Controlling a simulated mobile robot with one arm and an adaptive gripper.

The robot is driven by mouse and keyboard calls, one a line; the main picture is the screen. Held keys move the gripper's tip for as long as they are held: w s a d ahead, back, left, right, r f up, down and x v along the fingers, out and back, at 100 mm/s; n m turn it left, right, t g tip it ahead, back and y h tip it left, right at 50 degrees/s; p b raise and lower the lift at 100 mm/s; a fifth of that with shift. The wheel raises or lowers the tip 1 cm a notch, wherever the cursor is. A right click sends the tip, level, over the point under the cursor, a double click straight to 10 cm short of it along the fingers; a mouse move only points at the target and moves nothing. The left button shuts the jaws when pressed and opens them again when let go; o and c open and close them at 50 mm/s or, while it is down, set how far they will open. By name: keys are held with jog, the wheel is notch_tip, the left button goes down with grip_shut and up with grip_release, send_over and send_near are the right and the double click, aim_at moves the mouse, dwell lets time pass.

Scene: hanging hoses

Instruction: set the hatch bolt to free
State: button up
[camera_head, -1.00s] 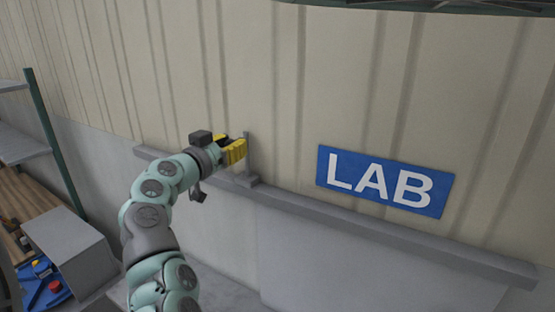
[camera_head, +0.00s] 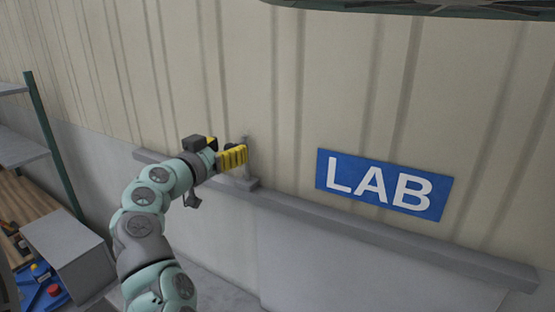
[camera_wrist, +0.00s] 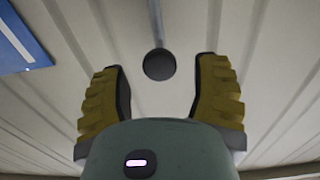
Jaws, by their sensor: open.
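The hatch bolt shows in the head view as a thin grey upright (camera_head: 247,172) at the wall, standing on a small block on the grey ledge. In the wrist view I see a dark round knob (camera_wrist: 159,65) with a grey bar (camera_wrist: 156,22) running up from it. My gripper (camera_head: 235,157) has yellow ribbed fingers and is at the upright in the head view, hiding part of it. In the wrist view my open gripper (camera_wrist: 161,72) has one finger on each side of the knob, with gaps on both sides. I cannot tell the knob's depth between the fingers.
A blue LAB sign (camera_head: 385,184) is on the ribbed wall to the right. The grey ledge (camera_head: 360,229) runs along the wall below. Shelving (camera_head: 55,145) and a grey box (camera_head: 72,250) stand at the left. A dark round-edged object (camera_head: 420,8) hangs at the top.

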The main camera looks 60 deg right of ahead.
jog(key=a, duration=1)
jog(key=shift+s+a, duration=0.3)
jog(key=shift+s, duration=0.05)
